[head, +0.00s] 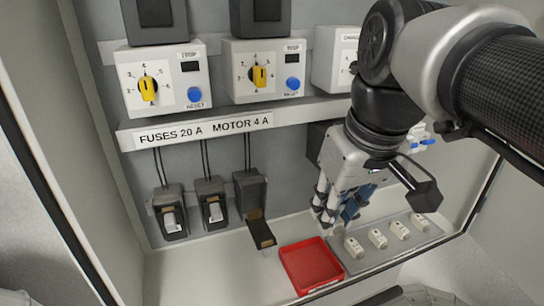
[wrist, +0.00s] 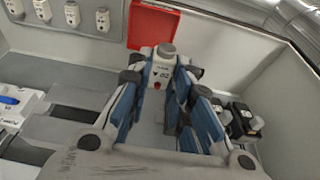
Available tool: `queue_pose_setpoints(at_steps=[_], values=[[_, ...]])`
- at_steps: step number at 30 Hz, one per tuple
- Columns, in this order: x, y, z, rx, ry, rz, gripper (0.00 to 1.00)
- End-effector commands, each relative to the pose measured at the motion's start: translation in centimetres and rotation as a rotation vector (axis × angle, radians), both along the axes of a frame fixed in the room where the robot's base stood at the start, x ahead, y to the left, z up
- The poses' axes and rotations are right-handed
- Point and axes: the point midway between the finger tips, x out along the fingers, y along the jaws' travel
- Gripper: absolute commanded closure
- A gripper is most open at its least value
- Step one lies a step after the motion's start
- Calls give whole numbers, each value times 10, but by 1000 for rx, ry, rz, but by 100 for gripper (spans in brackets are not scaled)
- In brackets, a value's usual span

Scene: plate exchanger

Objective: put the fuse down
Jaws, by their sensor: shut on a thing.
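My gripper (head: 335,213) hangs above the cabinet floor, to the right of the open fuse holder and just behind the red tray. In the wrist view my gripper (wrist: 164,82) has its blue-lined fingers closed on both sides of a white fuse (wrist: 164,70) marked 20, with a grey end. The held fuse is hidden or too unclear to make out in the head view. The red tray (head: 311,265) lies on the cabinet floor and looks empty; it also shows beyond the fuse in the wrist view (wrist: 152,27).
A grey rack (head: 385,254) right of the tray carries several white fuses (head: 378,238). Two fuse holders (head: 170,212) contain white fuses; a third holder (head: 250,192) hangs open. Control boxes (head: 165,78) sit above the labelled shelf (head: 204,131). Cabinet walls bound both sides.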

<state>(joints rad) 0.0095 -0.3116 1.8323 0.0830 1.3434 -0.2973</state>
Motion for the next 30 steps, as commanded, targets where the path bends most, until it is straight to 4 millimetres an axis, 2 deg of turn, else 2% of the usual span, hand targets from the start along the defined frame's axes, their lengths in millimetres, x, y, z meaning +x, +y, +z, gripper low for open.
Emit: queue_pose_setpoints(at_steps=[1,3,6,9,11,14,24,30], values=[[18,0,-4,1,-1,-1,100],[37,0,-3,2,-6,-1,100],[57,0,-1,3,-11,0,100],[68,0,-3,3,-14,0,100],[70,0,-9,4,-12,-1,100],[70,0,-30,4,-11,-1,100],[69,0,-121,3,-11,0,100],[70,0,-152,4,-14,-1,100]])
